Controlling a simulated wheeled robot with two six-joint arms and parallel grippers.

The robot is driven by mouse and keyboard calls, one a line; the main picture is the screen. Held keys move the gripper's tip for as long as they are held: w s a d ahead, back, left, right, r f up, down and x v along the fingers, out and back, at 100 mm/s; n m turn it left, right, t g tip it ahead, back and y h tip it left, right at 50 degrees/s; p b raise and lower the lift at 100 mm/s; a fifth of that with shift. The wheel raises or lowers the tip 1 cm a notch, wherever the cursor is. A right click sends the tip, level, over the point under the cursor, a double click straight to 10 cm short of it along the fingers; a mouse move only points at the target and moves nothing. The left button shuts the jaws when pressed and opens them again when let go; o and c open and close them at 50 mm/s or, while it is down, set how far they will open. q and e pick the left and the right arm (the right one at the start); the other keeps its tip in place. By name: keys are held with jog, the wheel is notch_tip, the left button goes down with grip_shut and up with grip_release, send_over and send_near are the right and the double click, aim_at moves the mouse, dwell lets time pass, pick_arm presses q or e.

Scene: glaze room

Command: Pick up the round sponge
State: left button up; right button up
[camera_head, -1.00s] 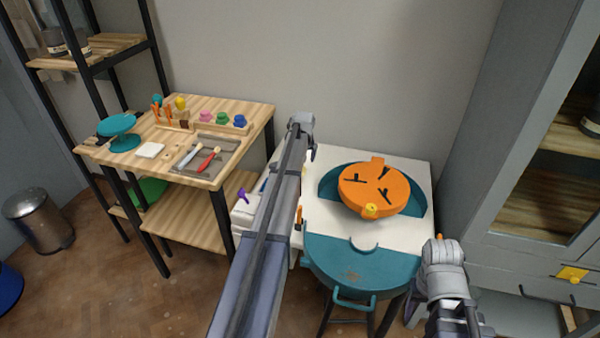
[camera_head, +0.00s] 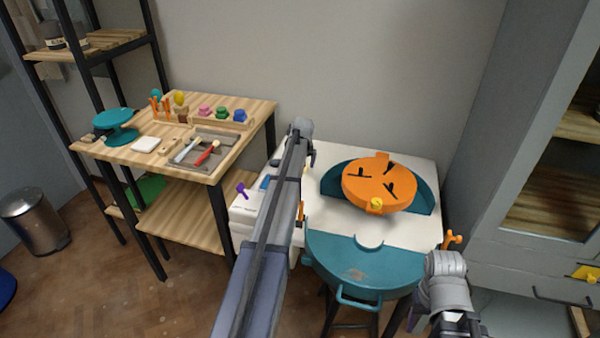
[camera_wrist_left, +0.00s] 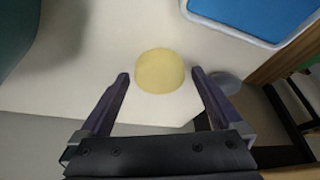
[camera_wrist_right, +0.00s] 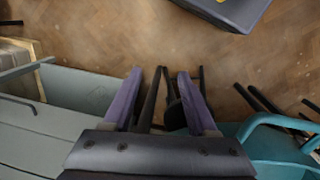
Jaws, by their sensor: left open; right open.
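The round sponge (camera_wrist_left: 160,70) is pale yellow and lies on a white surface in the left wrist view. My left gripper (camera_wrist_left: 160,74) is open, its fingertips on either side of the sponge in the picture. I cannot tell how high the fingers are above it. In the head view my left arm covers this spot, and neither the sponge nor the left fingers show clearly. My right gripper (camera_wrist_right: 159,74) is open and empty in the right wrist view, over the floor beside the teal splash pan.
A white table bears an orange wheel head (camera_head: 378,186) in a teal pan (camera_head: 365,262). In the left wrist view a blue-bottomed tray (camera_wrist_left: 250,14) lies close to the sponge. A wooden bench (camera_head: 180,225) with tools stands left, a grey cabinet (camera_head: 540,215) right.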

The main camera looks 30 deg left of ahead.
pick_arm(q)
jog(key=shift+r, duration=0.1)
jog(key=shift+c, duration=0.4)
jog(key=c, duration=1.2)
jog(key=shift+o, duration=0.2)
notch_tip(320, 180, up, 10)
jog(key=p, duration=1)
